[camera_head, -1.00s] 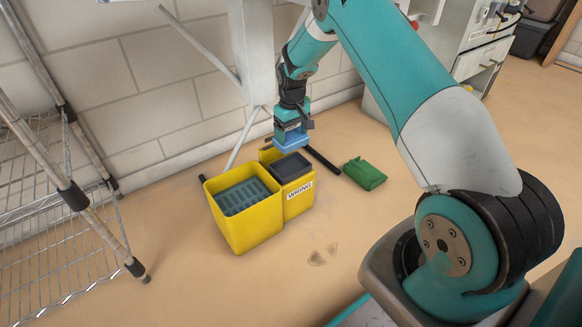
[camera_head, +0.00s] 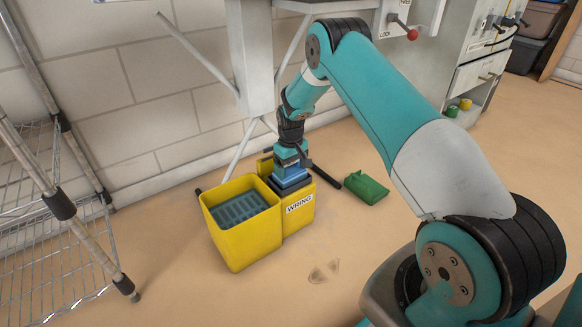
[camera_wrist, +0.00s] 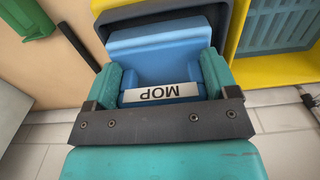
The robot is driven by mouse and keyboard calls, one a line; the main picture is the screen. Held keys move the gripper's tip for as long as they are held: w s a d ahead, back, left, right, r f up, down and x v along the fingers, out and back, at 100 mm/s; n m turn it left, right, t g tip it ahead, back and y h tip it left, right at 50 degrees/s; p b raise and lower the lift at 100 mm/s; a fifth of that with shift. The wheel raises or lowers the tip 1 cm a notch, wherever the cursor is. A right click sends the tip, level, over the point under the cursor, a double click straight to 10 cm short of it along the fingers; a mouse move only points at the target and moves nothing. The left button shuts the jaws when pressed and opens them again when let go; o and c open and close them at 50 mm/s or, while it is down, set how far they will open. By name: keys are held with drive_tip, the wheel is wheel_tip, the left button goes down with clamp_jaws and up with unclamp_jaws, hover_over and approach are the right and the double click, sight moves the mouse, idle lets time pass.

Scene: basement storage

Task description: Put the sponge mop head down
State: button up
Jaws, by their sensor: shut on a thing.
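The blue sponge mop head (camera_wrist: 160,45), with a white "MOP" label, is held between the teal fingers of my gripper (camera_wrist: 165,82). In the head view my gripper (camera_head: 288,166) is over the dark grey section (camera_head: 304,196) of the yellow bucket (camera_head: 246,240), the part labelled "WRING". The blue mop head (camera_head: 290,180) is low at this section's opening. I cannot tell whether it touches the inside. The dark rim (camera_wrist: 235,15) frames the mop head in the wrist view. The other bucket compartment, with a grey-blue slotted grate (camera_head: 240,208), is to the left.
A green folded item (camera_head: 366,187) lies on the floor right of the bucket. A wire shelf rack (camera_head: 62,215) stands at left. White table legs (camera_head: 246,60) stand behind the bucket. The floor in front is clear.

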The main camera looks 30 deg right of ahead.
drive_tip(key=shift+f, duration=0.2)
drive_tip(key=o, duration=0.7)
drive_tip(key=shift+o, duration=0.2)
drive_tip(key=shift+b, duration=0.3)
wheel_tip(320, 180, up, 18)
drive_tip(key=p, duration=1)
drive_tip(key=shift+a+f, duration=0.2)
drive_tip(key=shift+f, duration=0.05)
drive_tip(key=shift+s, duration=0.15)
